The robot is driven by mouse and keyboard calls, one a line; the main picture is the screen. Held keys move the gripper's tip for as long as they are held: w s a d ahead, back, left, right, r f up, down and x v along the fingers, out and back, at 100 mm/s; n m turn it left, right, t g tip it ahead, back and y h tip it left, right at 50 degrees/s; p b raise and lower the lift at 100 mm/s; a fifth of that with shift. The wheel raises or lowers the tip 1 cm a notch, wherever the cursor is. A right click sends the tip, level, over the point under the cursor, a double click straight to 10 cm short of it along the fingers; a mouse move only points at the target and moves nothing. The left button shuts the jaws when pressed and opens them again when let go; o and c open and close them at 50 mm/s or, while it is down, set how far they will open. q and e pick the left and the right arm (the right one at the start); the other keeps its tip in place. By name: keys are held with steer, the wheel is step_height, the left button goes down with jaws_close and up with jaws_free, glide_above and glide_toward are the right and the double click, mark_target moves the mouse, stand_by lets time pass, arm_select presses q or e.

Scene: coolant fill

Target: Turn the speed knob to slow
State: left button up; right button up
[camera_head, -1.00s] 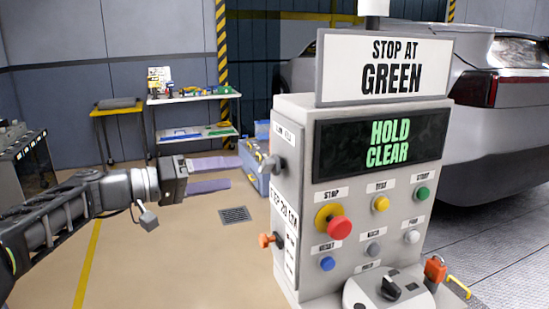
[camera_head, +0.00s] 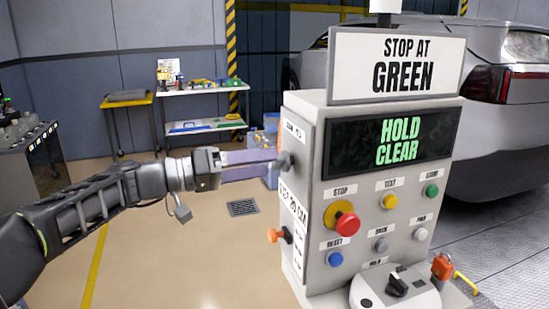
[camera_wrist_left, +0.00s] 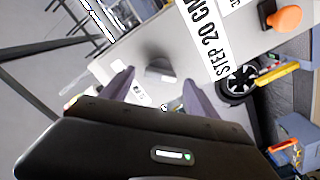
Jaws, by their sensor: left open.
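A grey control box (camera_head: 310,97) stands upright. A dark grey knob (camera_head: 286,162) sits on its left side under a small label I cannot read clearly; in the left wrist view it is a grey block (camera_wrist_left: 160,70). My left gripper (camera_head: 273,164) is open, its two purple-grey fingers pointing at this knob. In the left wrist view the gripper (camera_wrist_left: 158,84) has its fingertips on either side of the knob; I cannot tell whether they touch it. A black rotary knob (camera_head: 397,284) is on the front ledge. My right gripper is out of view.
An orange knob (camera_head: 279,235) sticks out lower on the same side, beside a "STEP 20 CM" label (camera_wrist_left: 210,45). The front has a red stop button (camera_head: 347,224), several other buttons and a screen (camera_head: 390,143) reading "HOLD CLEAR". A car (camera_head: 500,110) stands behind; floor at left is clear.

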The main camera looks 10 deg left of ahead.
mark_target(282, 162)
arm_select(q)
steer(key=shift+p+x, duration=0.35)
steer(key=shift+x, duration=1.3)
steer(key=shift+c, duration=0.2)
steer(key=c, duration=1.3)
